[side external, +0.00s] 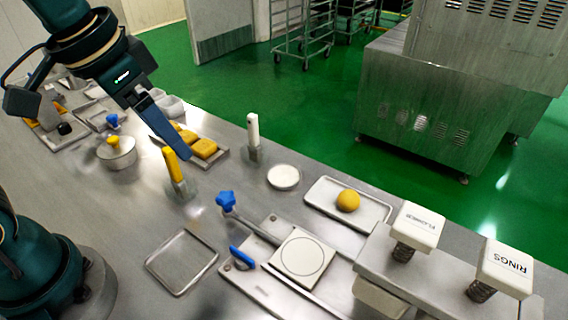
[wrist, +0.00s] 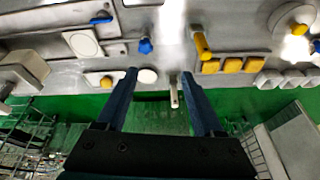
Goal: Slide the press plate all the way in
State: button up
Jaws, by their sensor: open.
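The press plate (side external: 302,257), a pale square with a circle on its face, lies on a metal base in front of the stamp press; it also shows at upper left in the wrist view (wrist: 82,43). A rod with a blue star knob (side external: 226,200) reaches toward the plate's left side, and the knob shows in the wrist view (wrist: 146,46). A blue handle (side external: 240,257) sits at the base's left end. My gripper (wrist: 160,77) is open and empty, its fingers apart. In the side view it hangs above the table near the yellow-handled tool, well left of the plate.
A yellow ball (side external: 348,200) lies on a tray behind the plate. A yellow-handled tool (side external: 173,165) and white-handled tool (side external: 253,135) stand upright. An empty tray (side external: 164,283) lies at front left.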

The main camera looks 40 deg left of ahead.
jog(key=m+g, duration=0.1)
jog(key=g, duration=0.1)
send_over(224, 195)
jog(key=a, duration=0.1)
notch_tip(224, 195, down, 4)
jog(key=r, duration=0.1)
jog(key=shift+m+g, duration=0.3)
jog(key=shift+g, duration=0.4)
jog(key=f, duration=0.2)
jog(key=d+f, duration=0.1)
jog(key=f, duration=0.1)
jog(key=shift+w, duration=0.15)
jog(key=shift+s+f, duration=0.2)
jog(key=shift+f, duration=2.85)
grip_shut()
jog(key=shift+r, duration=0.1)
